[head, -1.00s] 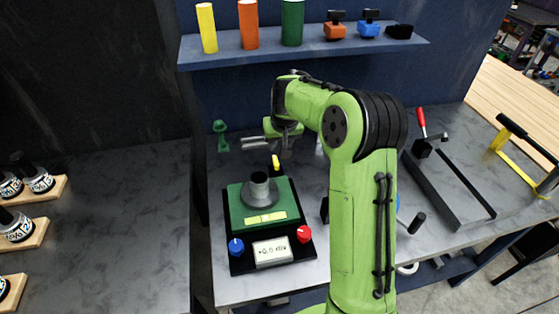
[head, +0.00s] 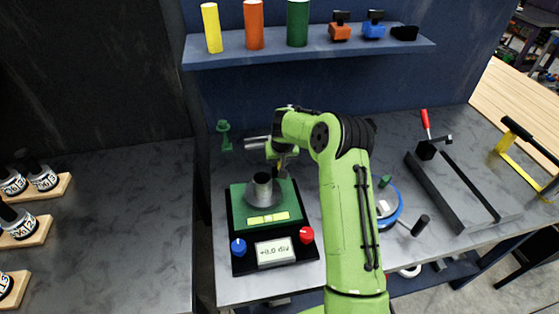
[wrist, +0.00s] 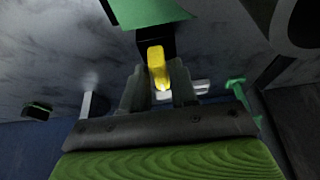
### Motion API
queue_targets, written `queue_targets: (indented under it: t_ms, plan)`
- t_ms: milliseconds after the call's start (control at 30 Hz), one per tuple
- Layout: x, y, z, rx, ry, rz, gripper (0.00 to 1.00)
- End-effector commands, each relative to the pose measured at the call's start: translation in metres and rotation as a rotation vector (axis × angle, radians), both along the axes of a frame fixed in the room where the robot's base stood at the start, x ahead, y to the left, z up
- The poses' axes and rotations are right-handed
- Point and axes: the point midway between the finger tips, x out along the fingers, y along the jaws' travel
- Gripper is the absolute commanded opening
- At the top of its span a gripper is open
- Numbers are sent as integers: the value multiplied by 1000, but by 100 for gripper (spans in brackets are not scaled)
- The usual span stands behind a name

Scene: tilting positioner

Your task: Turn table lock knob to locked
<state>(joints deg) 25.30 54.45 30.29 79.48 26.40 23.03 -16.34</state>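The tilting positioner (head: 237,213) stands on the grey bench, with a green table top and a grey round piece (head: 264,190) on it. A yellow knob (wrist: 158,65), which I take for the table lock knob, shows in the wrist view against a black part by the green plate's edge. My gripper (wrist: 160,80) has one finger on each side of this knob, very close to it. Whether the fingers press on it cannot be told. In the head view my gripper (head: 281,169) is behind the grey piece, and the yellow knob is hidden there.
A blue knob (head: 238,247), a red knob (head: 306,235) and a display (head: 275,252) are on the positioner's front. A blue round device (head: 388,205) lies right of my arm. A green stand (head: 224,135) is behind left. A shelf (head: 310,46) hangs above.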

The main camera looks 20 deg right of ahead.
Motion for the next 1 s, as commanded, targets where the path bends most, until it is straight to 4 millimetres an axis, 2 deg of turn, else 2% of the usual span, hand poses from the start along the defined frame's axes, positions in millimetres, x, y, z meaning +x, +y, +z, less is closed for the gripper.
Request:
queue_targets:
  t_ms: [33, 167, 567, 767, 1000]
  plan:
    - [0, 0, 0, 0, 0, 0, 20]
    - [0, 0, 0, 0, 1, 0, 0]
    - [-1, 1, -1, 1, 4, -41, 0]
    - [-1, 2, -2, -1, 5, -152, 0]
    - [0, 4, -3, -2, 4, -364, 0]
